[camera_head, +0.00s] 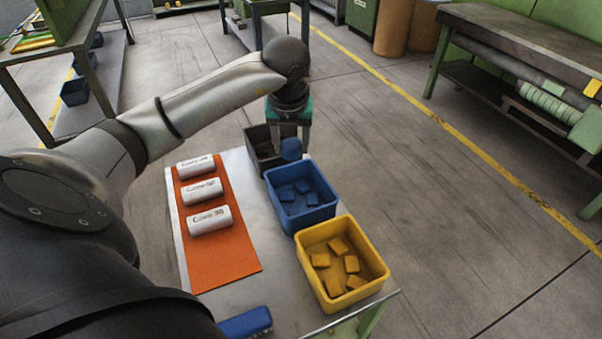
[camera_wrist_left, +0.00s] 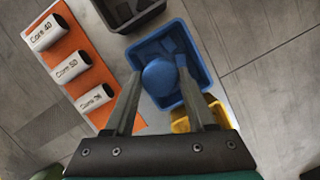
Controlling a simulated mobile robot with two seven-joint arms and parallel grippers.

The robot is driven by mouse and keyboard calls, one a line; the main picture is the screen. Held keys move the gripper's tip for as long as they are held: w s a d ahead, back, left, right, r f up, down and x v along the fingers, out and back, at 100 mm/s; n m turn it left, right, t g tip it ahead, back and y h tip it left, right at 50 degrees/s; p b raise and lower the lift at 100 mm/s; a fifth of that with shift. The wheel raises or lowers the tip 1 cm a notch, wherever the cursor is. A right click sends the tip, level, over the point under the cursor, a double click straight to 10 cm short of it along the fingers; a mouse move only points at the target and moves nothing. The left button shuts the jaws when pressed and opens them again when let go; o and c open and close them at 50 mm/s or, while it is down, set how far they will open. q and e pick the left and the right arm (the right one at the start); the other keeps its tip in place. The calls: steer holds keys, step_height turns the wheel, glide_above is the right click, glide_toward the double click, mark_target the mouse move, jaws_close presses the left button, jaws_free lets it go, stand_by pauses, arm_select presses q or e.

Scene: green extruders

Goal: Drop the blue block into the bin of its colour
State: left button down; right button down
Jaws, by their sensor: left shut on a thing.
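My left gripper (camera_head: 290,143) is shut on the blue block (camera_head: 291,151), which looks rounded from above in the left wrist view (camera_wrist_left: 160,78). The gripper points down and holds the block above the far part of the blue bin (camera_head: 313,217). In the left wrist view the block shows between the two fingers, against the inside of the blue bin (camera_wrist_left: 205,62). Several blue blocks (camera_head: 303,187) lie in that bin. My right gripper is not in view.
A yellow bin (camera_head: 368,288) with several yellow blocks stands on the near side, and a dark grey bin (camera_head: 262,162) on the far side. Several white cylinders (camera_head: 209,220) lie on an orange mat (camera_head: 225,268) to the left. A blue object (camera_head: 246,323) lies at the near edge.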

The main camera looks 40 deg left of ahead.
mark_target(292, 159)
arm_select(q)
step_height(292, 159, down, 4)
steer(key=shift+r+b, duration=0.15)
steer(key=shift+b, duration=1)
steer(key=shift+f, duration=0.4)
steer(key=shift+c, duration=0.7)
jaws_free()
steer(key=p+v, duration=0.2)
steer(key=v, duration=1.3)
steer(key=shift+r, duration=0.15)
steer(key=shift+w, duration=0.1)
